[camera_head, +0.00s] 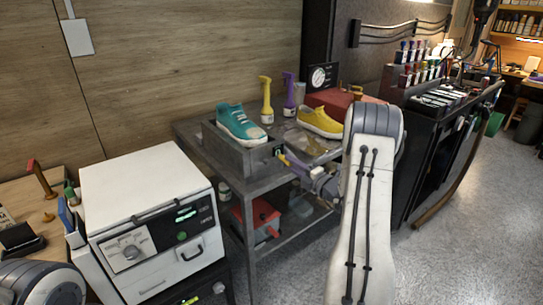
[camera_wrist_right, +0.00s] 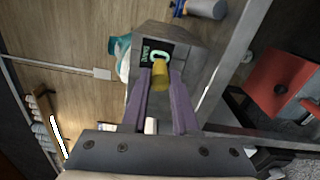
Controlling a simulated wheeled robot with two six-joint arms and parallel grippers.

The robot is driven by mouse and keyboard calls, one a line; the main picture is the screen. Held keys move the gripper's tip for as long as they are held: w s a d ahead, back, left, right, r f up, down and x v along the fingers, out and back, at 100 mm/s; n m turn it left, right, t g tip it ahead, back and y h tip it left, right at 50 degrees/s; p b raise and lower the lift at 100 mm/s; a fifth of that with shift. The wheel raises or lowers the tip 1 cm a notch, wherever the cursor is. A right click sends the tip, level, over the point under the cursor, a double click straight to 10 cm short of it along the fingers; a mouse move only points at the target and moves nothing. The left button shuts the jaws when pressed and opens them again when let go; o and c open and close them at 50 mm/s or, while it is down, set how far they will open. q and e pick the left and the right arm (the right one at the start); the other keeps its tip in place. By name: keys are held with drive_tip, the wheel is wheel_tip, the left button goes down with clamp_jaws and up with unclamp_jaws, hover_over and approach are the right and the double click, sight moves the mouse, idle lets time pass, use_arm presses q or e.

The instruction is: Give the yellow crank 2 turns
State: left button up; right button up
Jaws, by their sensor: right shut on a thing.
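The yellow crank (camera_wrist_right: 160,75) sticks out from the front of a grey box (camera_head: 240,152) that stands on the metal table. In the right wrist view it lies between the two purple fingers of my right gripper (camera_wrist_right: 160,82), which is shut on it. A dark panel with a glowing green ring is behind the crank. In the head view my right gripper (camera_head: 288,160) reaches the box from the right, and only a small bit of yellow shows at its fingertips. A teal sneaker (camera_head: 238,122) sits on top of the box. My left gripper is out of view.
A yellow sneaker (camera_head: 320,121), a yellow spray bottle (camera_head: 266,100) and a purple one (camera_head: 289,95) stand on the table. A white machine (camera_head: 150,190) is at the left. A red toolbox (camera_head: 258,213) is on the lower shelf. Open floor lies at the right.

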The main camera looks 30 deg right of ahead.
drive_tip(key=shift+d+f, duration=0.1)
drive_tip(key=shift+f+b, duration=0.55)
drive_tip(key=shift+f, duration=0.3)
drive_tip(key=shift+a+f+b, duration=0.45)
drive_tip(key=shift+a+f, duration=0.1)
drive_tip(key=shift+f, duration=0.2)
drive_tip(key=shift+s+a+f+b, duration=0.1)
drive_tip(key=shift+a+f+b, duration=0.35)
drive_tip(key=shift+f, duration=0.25)
drive_tip(key=shift+a, duration=0.1)
